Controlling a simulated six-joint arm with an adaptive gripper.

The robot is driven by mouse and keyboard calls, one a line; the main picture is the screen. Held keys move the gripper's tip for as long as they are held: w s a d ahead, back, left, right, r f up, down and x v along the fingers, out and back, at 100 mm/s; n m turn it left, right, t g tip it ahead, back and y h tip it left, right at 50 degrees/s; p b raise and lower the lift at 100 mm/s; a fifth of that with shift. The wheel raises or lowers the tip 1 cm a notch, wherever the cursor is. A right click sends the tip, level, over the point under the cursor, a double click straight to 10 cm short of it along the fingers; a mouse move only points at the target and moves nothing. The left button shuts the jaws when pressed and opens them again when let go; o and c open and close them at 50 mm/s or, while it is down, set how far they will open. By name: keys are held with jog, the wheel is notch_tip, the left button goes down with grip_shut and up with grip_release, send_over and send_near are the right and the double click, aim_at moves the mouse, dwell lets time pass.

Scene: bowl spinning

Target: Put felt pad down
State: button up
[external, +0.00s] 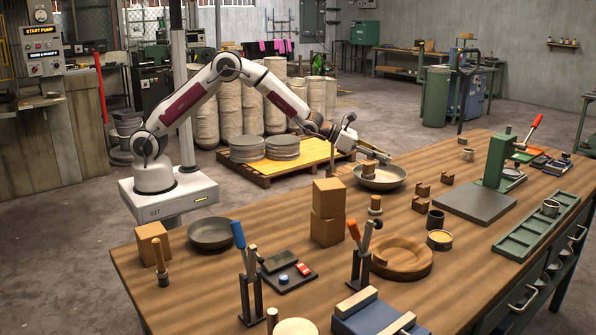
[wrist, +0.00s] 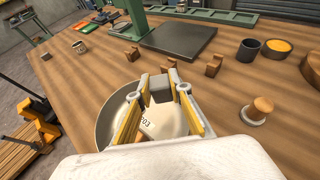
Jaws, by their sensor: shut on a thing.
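My gripper (wrist: 160,80) reaches down over a shallow metal bowl (external: 393,181) near the back edge of the workbench. In the wrist view the yellow-lined fingers stand over the bowl (wrist: 108,105).
Wooden blocks (external: 421,190), a dark cup (external: 435,220) and a yellow-filled tin (external: 440,239) stand right of the bowl. Two stacked boxes (external: 328,212) and a wooden knob (external: 375,205) stand in front. A green press (external: 497,160) is farther right. Bare wood lies between them.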

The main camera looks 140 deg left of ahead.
jog(key=a+r, duration=0.1)
jog(key=w+a+r, duration=0.1)
jog(key=r, duration=0.1)
jog(key=w+a+r, duration=0.1)
jog(key=shift+w+a+r, duration=0.15)
jog(key=shift+r, duration=0.05)
jog(key=shift+f, duration=0.1)
dwell(0.8)
jog(key=shift+f, duration=3.05)
jog(key=shift+f, duration=1.85)
jog(key=shift+f, duration=0.65)
